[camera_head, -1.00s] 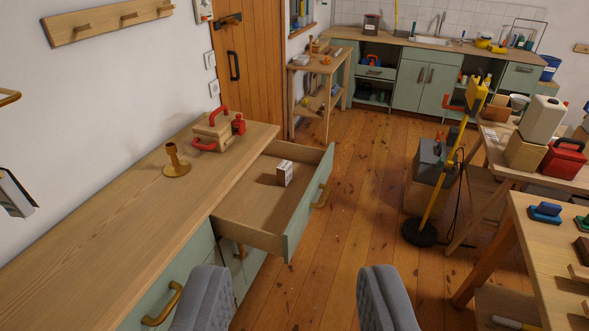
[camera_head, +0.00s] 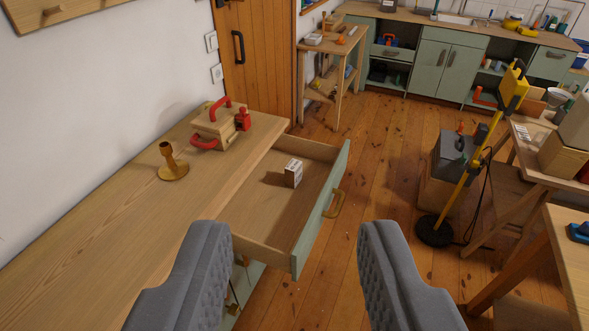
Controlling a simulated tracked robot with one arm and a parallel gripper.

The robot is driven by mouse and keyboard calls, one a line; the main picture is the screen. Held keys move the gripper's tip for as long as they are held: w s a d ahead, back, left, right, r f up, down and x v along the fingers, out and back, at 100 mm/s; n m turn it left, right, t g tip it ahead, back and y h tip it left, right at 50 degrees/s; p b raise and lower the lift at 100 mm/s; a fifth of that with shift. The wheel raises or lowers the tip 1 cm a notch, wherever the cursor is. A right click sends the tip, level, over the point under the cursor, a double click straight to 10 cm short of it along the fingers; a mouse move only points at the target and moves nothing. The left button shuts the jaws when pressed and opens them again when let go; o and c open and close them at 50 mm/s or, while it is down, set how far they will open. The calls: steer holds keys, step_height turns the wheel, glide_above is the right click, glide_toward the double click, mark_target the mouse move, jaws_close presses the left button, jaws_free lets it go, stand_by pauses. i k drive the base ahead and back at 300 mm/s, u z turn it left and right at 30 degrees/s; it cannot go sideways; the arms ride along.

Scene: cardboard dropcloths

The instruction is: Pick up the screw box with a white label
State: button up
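The screw box (camera_head: 293,173) is a small box with a white label on its side. It stands upright inside the open drawer (camera_head: 264,208), towards the drawer's far part. The drawer is pulled out from the green cabinet under the wooden counter. My gripper (camera_head: 284,235) shows at the bottom of the view with its two grey fingers wide apart and nothing between them. From this view the box lies ahead, beyond the fingertips, and is not touched.
The counter (camera_head: 110,225) carries a brass candlestick-like stand (camera_head: 172,163) and a wooden box with red handles (camera_head: 219,125). The drawer front (camera_head: 321,210) has a brass handle.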

mark_target(293, 171)
steer(key=i, duration=2.15)
